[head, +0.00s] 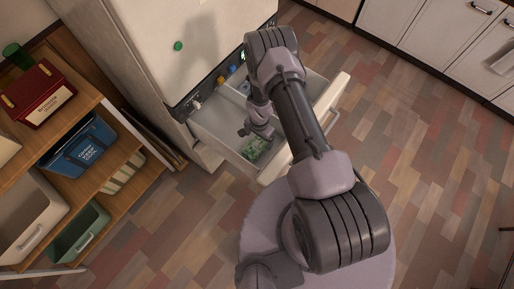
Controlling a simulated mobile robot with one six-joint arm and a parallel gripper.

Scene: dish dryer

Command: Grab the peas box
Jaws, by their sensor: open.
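A green patterned box (252,150), which looks like the peas box, lies in the open drawer (215,128) near its front left. My gripper (257,137) is inside the drawer area, pointing down right over the box. The gripper is open. Its fingers and wrist hide part of the box. I cannot tell whether the fingers touch it or stand around it.
The drawer sticks out of a white fridge-like cabinet (160,45). Small blue and yellow items (232,70) show at the drawer's back. A wooden shelf (110,125) with bins stands at left. Tiled floor (420,190) is clear at right. White cabinets (410,30) line the back.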

